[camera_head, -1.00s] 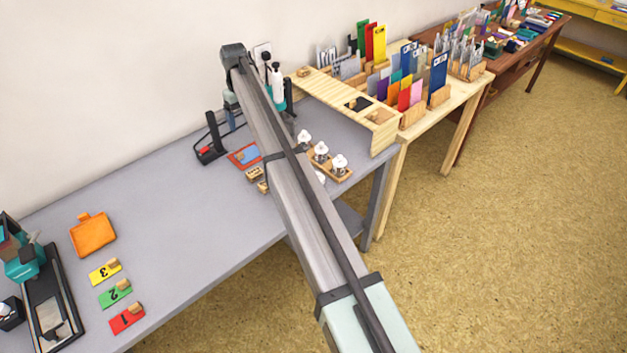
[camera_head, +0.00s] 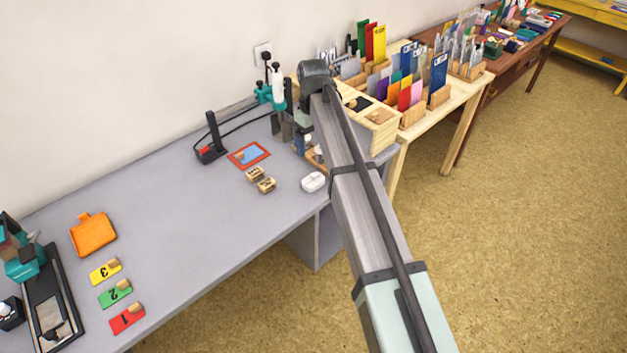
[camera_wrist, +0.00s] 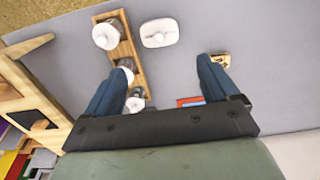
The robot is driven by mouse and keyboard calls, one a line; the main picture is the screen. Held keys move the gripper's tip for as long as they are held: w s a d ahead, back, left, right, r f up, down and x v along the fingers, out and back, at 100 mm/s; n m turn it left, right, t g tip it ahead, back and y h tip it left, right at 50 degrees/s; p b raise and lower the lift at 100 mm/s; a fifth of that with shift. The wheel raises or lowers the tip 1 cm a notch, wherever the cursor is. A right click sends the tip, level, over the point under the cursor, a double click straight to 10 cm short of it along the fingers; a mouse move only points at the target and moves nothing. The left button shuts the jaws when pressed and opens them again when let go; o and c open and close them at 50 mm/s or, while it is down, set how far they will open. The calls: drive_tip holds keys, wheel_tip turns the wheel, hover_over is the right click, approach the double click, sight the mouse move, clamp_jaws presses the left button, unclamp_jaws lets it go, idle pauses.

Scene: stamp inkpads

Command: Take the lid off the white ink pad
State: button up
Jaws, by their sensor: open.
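The white ink pad (camera_head: 313,182) sits on the grey table near its front edge. Its white lid is on, with a small raised handle on top. In the wrist view the pad (camera_wrist: 159,33) lies upper centre, on the bare table. My gripper (camera_wrist: 162,58) is open and empty, its two blue fingers spread wide. The pad shows beyond the fingertips, between their lines and apart from both. In the head view my arm hides most of the gripper.
A wooden rack of white-topped pots (camera_wrist: 122,50) stands close left of the pad in the wrist view, near the left finger. Wooden stamps (camera_head: 261,180) and a red-framed blue pad (camera_head: 249,154) lie nearby.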

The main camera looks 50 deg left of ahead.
sight(314, 174)
wheel_tip(314, 174, down, 14)
drive_tip(key=shift+r, duration=0.2)
idle(0.6)
drive_tip(key=shift+c, duration=0.3)
drive_tip(key=c, duration=0.8)
